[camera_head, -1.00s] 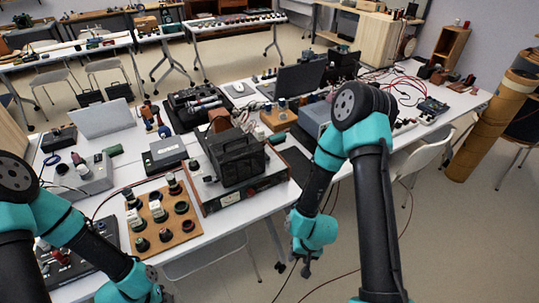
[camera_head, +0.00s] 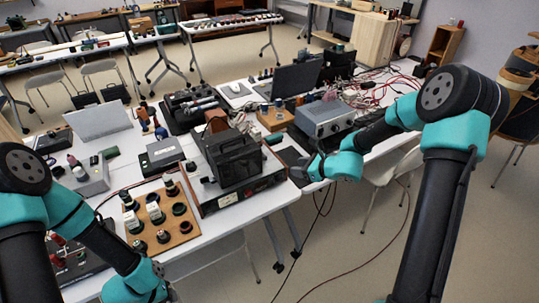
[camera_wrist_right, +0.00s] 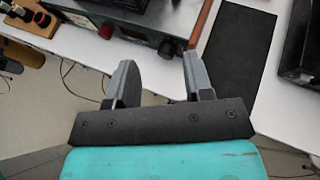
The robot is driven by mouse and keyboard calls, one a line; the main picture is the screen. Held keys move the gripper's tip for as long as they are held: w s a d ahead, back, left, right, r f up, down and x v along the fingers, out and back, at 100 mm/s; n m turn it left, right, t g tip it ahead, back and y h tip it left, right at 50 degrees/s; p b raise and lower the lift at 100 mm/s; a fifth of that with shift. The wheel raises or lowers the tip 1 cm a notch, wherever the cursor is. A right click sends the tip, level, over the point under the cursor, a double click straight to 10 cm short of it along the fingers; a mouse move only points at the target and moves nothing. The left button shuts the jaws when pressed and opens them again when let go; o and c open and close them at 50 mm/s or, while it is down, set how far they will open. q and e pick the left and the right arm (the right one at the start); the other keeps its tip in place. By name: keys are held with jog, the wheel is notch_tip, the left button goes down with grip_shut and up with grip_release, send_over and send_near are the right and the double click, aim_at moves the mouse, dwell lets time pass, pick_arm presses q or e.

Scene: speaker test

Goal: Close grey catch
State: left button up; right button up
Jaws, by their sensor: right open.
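I cannot make out a grey catch for certain in either view. A black boxy case (camera_head: 236,160) stands on a wood-sided instrument (camera_head: 243,197) near the front edge of the white table; the instrument's dark front with red knobs also shows at the top of the right wrist view (camera_wrist_right: 132,37). My right gripper (camera_head: 302,174) is at the table's front edge, just right of the instrument. In the right wrist view its two fingers (camera_wrist_right: 160,62) are apart with nothing between them. My left gripper (camera_head: 164,287) is at the bottom edge, partly cut off, its fingers unclear.
A black mat (camera_wrist_right: 236,48) lies on the table right of the instrument. A grey boxed device (camera_head: 325,118) with knobs stands behind my right forearm. A wooden board with several round parts (camera_head: 178,238) lies left of the instrument. A white chair (camera_head: 392,172) stands at the right front.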

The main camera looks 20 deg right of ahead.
aim_at(265, 154)
jog(key=shift+w+d+r+m+t, duration=0.35)
jog(key=shift+w+r, duration=0.1)
jog(key=shift+r, duration=0.15)
jog(key=shift+w+d+r+m+t, duration=0.3)
jog(key=shift+w+r, duration=0.15)
jog(key=shift+r, duration=0.15)
jog(key=x, duration=1.7)
jog(key=shift+a+f, duration=0.15)
jog(key=shift+a, duration=0.05)
grip_shut()
